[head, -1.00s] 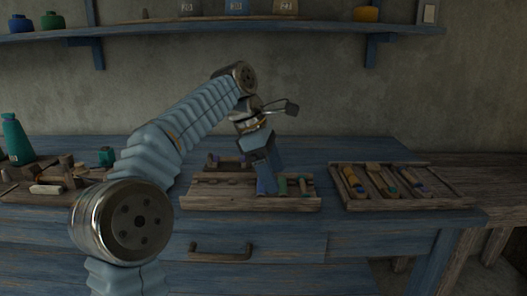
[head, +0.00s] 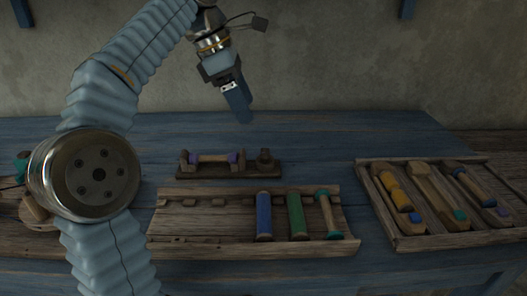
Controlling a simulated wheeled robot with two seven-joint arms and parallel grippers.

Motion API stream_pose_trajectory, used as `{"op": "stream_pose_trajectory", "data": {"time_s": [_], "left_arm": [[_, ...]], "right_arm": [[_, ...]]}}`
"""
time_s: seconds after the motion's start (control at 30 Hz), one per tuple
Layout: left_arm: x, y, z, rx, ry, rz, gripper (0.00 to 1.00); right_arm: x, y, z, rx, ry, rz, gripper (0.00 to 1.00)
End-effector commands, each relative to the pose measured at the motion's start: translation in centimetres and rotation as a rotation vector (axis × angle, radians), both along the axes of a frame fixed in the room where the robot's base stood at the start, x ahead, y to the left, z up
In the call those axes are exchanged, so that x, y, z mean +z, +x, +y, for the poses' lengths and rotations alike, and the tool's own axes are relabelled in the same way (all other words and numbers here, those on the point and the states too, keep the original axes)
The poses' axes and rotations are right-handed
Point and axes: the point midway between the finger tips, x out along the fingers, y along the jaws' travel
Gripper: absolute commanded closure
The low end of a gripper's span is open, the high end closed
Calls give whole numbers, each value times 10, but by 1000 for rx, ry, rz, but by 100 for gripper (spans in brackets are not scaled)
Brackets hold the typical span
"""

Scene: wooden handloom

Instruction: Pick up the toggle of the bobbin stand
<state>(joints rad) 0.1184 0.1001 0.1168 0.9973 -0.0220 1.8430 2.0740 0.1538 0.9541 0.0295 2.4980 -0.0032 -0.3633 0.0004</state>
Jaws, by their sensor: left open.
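The bobbin stand (head: 228,172) is a dark wooden base on the blue table, behind the long bobbin tray. A pale bar with purple ends lies across its left part. A small upright wooden piece (head: 264,157) at its right end looks like the toggle, but its details are too small to be sure. My left gripper (head: 239,108) is open, with blue fingers pointing down, raised above and behind the stand and touching nothing. The gap between its fingers is hard to see from this side. My right gripper is out of view.
The wooden tray (head: 172,239) in front holds blue, green and teal-ended bobbins at its right. A second tray (head: 405,244) at right holds several wooden tools. Wooden items partly show behind my arm at left. The table behind the stand is clear.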

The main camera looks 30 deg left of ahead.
Motion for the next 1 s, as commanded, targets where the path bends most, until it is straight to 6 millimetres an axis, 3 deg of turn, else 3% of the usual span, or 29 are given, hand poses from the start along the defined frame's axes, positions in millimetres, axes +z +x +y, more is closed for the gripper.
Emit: {"op": "stream_pose_trajectory", "data": {"time_s": [0.03, 0.2, 0.47, 0.7, 1.0], "left_arm": [[-18, 1, -4, -1, 0, 3, 21], [-48, 8, -15, -1, 1, 3, 21], [-71, 13, -22, 0, 0, 1, 21], [-107, 19, -31, -1, 0, 2, 21], [-112, 21, -33, 0, 0, 0, 21]], "right_arm": [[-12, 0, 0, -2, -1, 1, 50], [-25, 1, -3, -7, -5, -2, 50], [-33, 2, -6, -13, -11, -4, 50], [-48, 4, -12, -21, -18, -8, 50], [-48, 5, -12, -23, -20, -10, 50]]}}
